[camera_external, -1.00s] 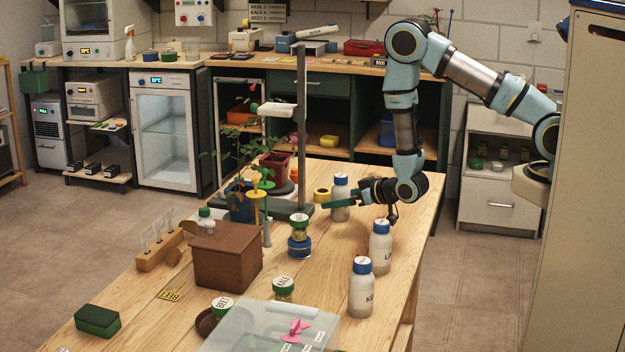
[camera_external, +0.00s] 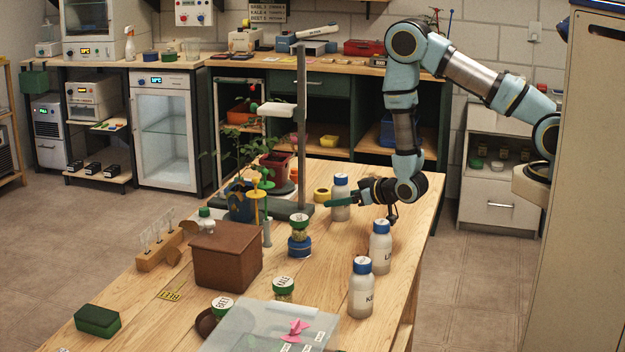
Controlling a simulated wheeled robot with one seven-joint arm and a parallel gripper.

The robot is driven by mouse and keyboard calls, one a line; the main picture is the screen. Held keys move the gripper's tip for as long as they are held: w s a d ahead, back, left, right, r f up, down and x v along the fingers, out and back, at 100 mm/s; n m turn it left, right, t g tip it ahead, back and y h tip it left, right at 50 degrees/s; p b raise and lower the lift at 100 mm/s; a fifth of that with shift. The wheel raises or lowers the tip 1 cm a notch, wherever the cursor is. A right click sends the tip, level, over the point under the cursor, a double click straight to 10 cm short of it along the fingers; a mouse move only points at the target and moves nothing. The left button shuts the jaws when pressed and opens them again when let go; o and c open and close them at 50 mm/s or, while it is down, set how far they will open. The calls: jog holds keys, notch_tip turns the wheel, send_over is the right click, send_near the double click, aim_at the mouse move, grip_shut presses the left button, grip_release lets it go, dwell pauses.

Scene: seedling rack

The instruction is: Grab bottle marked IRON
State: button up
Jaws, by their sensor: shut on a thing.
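A white bottle with a blue cap (camera_external: 340,205) stands upright at the far part of the wooden table. Its label is hidden by my gripper, so I cannot read it. My gripper (camera_external: 343,201) reaches in from the right, level with the table, and is shut on this bottle. Two more blue-capped white bottles stand nearer along the right edge: one with a label starting "LI" (camera_external: 380,250) and one with a label starting "KE" (camera_external: 361,292).
A stand with a pole (camera_external: 301,130) and potted plants (camera_external: 242,200) are left of the gripper. A yellow roll (camera_external: 321,194), stacked jars (camera_external: 299,240), a brown box (camera_external: 227,256) and a clear bin (camera_external: 245,335) also stand on the table.

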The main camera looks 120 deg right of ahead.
grip_shut()
